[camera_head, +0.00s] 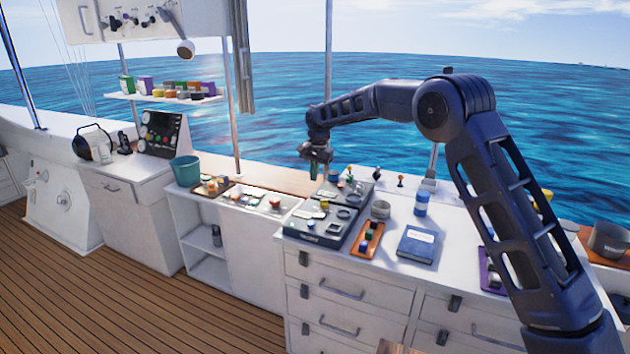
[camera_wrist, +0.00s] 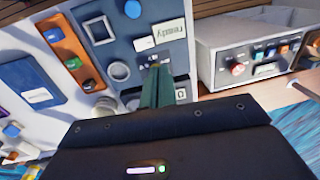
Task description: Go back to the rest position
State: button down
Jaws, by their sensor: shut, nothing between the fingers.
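My arm reaches out over the white counter (camera_head: 470,232) in the head view, bent at the elbow. My gripper (camera_head: 318,176) hangs at its end, pointing down, above the back of a blue-grey panel unit (camera_head: 310,236). In the wrist view my gripper's dark green fingers (camera_wrist: 156,84) are shut with nothing seen between them. Whether the fingertips touch the panel is hard to tell.
An orange tray (camera_head: 367,240), a blue book (camera_head: 416,245), a grey cup (camera_head: 380,209) and a blue-and-white jar (camera_head: 421,204) stand right of the unit. A teal bucket (camera_head: 186,171) stands at left. A pole (camera_head: 328,60) rises behind my gripper. Open air lies above the counter.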

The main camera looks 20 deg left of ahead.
dwell(0.4)
jog(key=w+d+r, duration=0.1)
jog(key=d+r, duration=0.4)
jog(key=d, duration=0.5)
jog(key=w+d+r+t, duration=0.1)
jog(key=d+r, duration=0.4)
jog(key=d, duration=0.6)
jog(key=w+d+r, duration=0.2)
jog(key=d+r, duration=0.4)
jog(key=d, duration=0.4)
jog(key=s+d+r+t, duration=0.15)
jog(key=s+d, duration=0.25)
jog(key=d, duration=0.6)
jog(key=s+d+r, duration=0.2)
jog(key=s+d, duration=0.2)
jog(key=d, duration=0.5)
jog(key=s+d+f+t, duration=0.1)
jog(key=s+d+f, duration=0.3)
jog(key=s+d, duration=0.6)
jog(key=s+d+f+t+h, duration=0.1)
jog(key=s+d+f, duration=0.3)
jog(key=s+d, duration=0.7)
jog(key=s, duration=0.2)
jog(key=shift+s+d, duration=0.2)
jog(key=shift+s, duration=0.1)
